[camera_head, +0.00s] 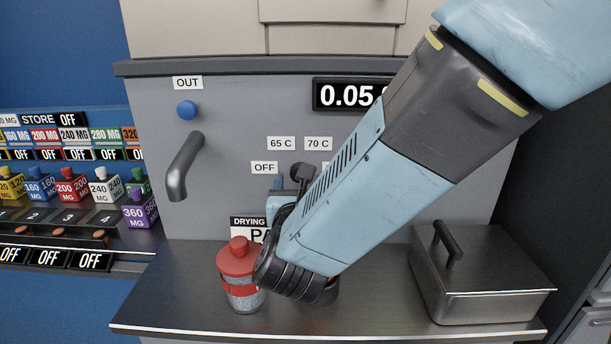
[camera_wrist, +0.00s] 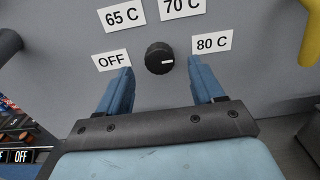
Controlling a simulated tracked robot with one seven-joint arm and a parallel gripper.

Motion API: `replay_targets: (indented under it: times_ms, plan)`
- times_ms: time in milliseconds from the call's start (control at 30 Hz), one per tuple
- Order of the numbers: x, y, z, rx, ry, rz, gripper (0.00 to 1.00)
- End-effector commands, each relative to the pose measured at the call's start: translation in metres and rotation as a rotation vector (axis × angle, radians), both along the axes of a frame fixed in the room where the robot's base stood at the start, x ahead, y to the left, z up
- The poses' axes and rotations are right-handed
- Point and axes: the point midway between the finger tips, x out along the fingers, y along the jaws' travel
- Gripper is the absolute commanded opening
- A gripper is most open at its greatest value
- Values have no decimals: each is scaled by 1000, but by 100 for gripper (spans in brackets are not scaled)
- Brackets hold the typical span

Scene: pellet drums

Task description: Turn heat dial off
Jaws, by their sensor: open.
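The heat dial (camera_wrist: 159,58) is a round black knob on the grey panel, seen in the wrist view. Its white mark lies on its right side, facing the 80 C side. The OFF label (camera_wrist: 111,61) is to its left, 65 C (camera_wrist: 122,15) and 70 C (camera_wrist: 182,8) above, and 80 C (camera_wrist: 212,43) to its right. My gripper (camera_wrist: 159,67) is open, one blue finger on each side of the dial with visible gaps. Whether the fingertips reach the dial's depth is unclear. In the head view my arm partly hides this area.
A red-capped jar (camera_head: 239,275) stands on the metal shelf (camera_head: 180,310) below my arm. A lidded metal box (camera_head: 480,275) is at right. A grey handle (camera_head: 185,168) and blue OUT button (camera_head: 187,110) are left of the dial. A display (camera_head: 345,95) is above.

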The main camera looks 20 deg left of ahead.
Motion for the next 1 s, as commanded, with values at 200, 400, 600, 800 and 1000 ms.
replay_targets:
  times_ms: [200,400,600,800,1000]
  plan:
    - [30,9,0,1,0,-1,67]
    - [43,13,0,0,1,0,67]
    - [45,14,0,0,0,-1,67]
    - [45,13,0,0,0,-1,59]
    - [45,13,0,0,0,-1,40]
